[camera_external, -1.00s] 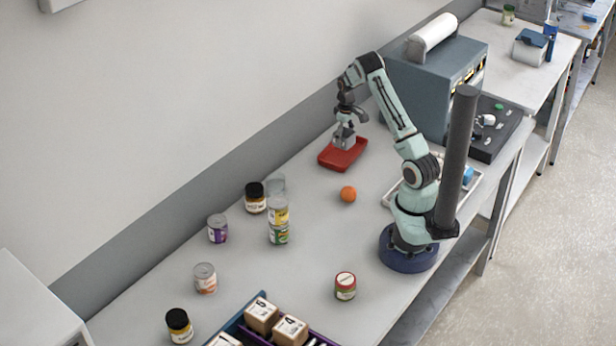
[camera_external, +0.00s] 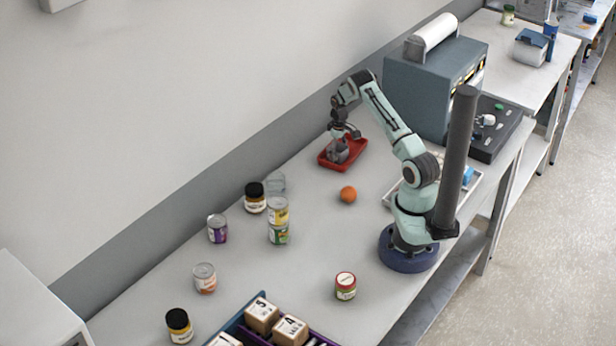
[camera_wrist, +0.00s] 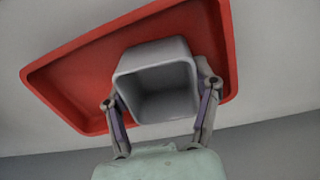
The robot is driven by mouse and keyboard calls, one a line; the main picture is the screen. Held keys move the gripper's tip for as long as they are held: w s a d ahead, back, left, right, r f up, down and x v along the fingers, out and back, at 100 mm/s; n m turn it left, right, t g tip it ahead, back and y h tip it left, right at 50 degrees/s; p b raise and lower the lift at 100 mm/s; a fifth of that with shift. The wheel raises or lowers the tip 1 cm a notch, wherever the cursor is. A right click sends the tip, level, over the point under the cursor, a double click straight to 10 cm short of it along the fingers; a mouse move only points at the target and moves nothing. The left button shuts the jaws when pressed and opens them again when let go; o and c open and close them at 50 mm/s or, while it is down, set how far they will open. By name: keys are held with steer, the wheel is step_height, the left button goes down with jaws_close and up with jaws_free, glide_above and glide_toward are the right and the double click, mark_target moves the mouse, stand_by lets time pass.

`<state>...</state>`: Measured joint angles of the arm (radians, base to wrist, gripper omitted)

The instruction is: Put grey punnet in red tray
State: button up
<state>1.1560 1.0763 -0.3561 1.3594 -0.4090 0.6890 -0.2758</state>
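The grey punnet (camera_external: 339,153) is upright, open side up, within the red tray's outline. In the wrist view the punnet (camera_wrist: 156,82) shows its empty inside, with the tray (camera_wrist: 75,85) behind it. The red tray (camera_external: 327,160) lies on the bench near the wall. My gripper (camera_external: 342,136) points down over the tray. In the wrist view the gripper (camera_wrist: 160,95) has one finger at each side of the punnet, and it appears shut on it. Whether the punnet's base touches the tray floor is hidden.
An orange ball (camera_external: 348,194) lies in front of the tray. Several jars and cans, such as the stacked cans (camera_external: 278,222), stand to the left. A grey machine (camera_external: 425,85) stands to the right. The bench around the ball is clear.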

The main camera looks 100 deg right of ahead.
steer(key=o, duration=0.4)
step_height(320, 180, up, 12)
steer(key=shift+r, duration=0.15)
stand_by(0.3)
